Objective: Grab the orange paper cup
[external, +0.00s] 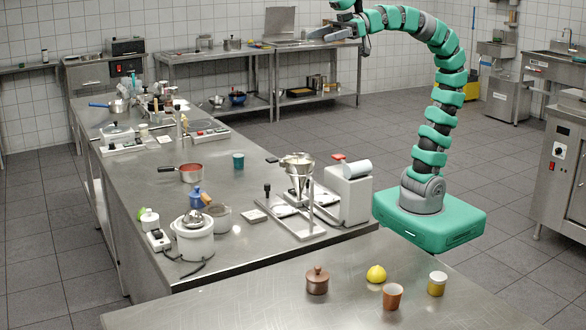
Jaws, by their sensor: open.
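An orange-brown paper cup (393,297) stands upright on the near steel table (250,309), close to the bottom of the external view. A yellow lemon-like object (376,274) is just behind it to the left. A jar with a yellow band and pale lid (437,284) stands to its right. My gripper (318,33) is at the top of the view, at the end of my raised green arm, pointing left. It is open and far above and behind the cup, with nothing seen between its fingers.
A brown lidded pot (317,281) stands left of the cup. Behind, a long steel counter (130,190) carries a white box-shaped appliance (347,192), a funnel on a stand (297,172), a red pan (191,173) and a teal cup (238,161). The near table's left part is bare.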

